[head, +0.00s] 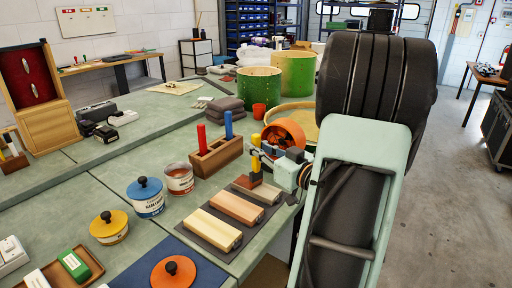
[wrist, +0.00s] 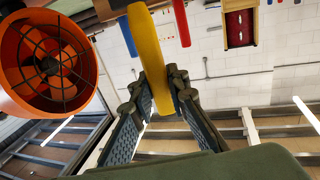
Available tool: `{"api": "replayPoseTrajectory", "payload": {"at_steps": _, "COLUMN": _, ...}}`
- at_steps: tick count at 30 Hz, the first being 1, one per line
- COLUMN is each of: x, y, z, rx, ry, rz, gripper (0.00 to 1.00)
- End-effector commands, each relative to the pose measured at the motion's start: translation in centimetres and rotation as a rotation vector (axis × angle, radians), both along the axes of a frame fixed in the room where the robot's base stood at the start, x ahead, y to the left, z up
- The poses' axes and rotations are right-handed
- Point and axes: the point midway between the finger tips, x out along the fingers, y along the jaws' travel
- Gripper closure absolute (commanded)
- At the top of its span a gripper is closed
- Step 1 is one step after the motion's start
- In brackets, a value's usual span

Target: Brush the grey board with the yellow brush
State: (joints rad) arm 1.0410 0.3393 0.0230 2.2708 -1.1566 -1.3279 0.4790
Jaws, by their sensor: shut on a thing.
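My gripper (head: 268,158) is shut on the upright handle of the yellow brush (head: 256,146). In the wrist view the yellow handle (wrist: 148,50) stands between the two dark fingers (wrist: 152,98). The brush's reddish-brown head (head: 247,181) is at the left end of the grey board (head: 265,192), the rear of three boards on a dark mat (head: 196,225). I cannot tell whether the head touches the board. My arm lies to the right of the board.
A wooden holder (head: 219,158) with red and blue handles stands just behind the boards. An orange fan (head: 284,134) is close behind my gripper. A brown board (head: 238,207) and a pale board (head: 212,228) lie in front. Tins (head: 146,198) stand at left.

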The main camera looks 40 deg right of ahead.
Motion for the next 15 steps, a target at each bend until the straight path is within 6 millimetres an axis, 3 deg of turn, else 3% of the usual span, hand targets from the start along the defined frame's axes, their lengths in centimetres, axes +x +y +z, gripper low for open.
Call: {"api": "replayPoseTrajectory", "payload": {"at_steps": 15, "x": -0.94, "y": -0.37, "z": -0.03, "rx": 0.000, "ry": 0.001, "rz": -0.002, "gripper": 0.96}}
